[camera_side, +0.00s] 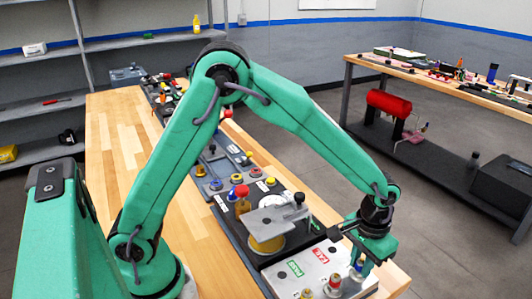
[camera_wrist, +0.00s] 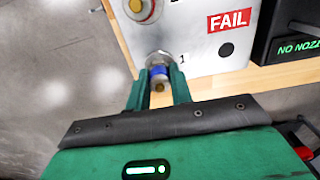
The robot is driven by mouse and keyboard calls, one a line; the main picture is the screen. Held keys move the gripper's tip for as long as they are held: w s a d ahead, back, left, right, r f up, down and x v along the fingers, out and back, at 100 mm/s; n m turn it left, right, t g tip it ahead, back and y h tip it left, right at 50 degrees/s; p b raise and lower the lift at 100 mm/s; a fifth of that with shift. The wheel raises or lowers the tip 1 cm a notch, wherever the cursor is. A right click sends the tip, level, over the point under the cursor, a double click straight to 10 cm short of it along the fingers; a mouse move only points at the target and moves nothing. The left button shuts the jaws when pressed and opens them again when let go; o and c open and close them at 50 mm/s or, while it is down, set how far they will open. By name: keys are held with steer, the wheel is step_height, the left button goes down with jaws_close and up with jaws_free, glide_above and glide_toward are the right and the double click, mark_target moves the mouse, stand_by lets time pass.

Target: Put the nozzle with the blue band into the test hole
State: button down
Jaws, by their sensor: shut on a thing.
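My gripper (camera_wrist: 157,88) is shut on the nozzle with the blue band (camera_wrist: 157,72), with one green finger on each side of it. The nozzle has a silver end and a brass-coloured tip. It is at the edge of the light grey plate (camera_wrist: 196,60), beside the mark 1. I cannot tell whether it is still seated there or just clear. In the side view my gripper (camera_side: 358,258) points down over the plate's right end, and the blue band (camera_side: 357,269) shows between the fingers. The test hole cannot be made out in either view.
Other nozzles (camera_side: 333,284) stand on the plate near its PASS and FAIL labels. A dark box reading "NO NOZZ" (camera_wrist: 298,46) adjoins the plate. A grey clamp-like fixture (camera_side: 276,216) over a yellow cylinder (camera_side: 267,244) stands behind the plate. The bench's left side is clear.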

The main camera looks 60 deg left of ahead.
mark_target(359, 259)
steer(key=shift+r, duration=0.65)
steer(key=shift+r, duration=2.1)
steer(key=shift+a, duration=0.1)
steer(key=shift+a+r, duration=0.2)
steer(key=shift+a, duration=0.05)
steer(key=s+a+r+n, duration=0.2)
steer(key=s+a+r, duration=0.3)
steer(key=a, duration=0.4)
steer(key=s+a+r+n, duration=0.2)
steer(key=s+a+r, duration=0.3)
steer(key=s+a, duration=0.2)
steer(key=shift+s+a+r+n, duration=0.15)
steer(key=shift+s+a+n, duration=0.2)
steer(key=shift+a, duration=0.9)
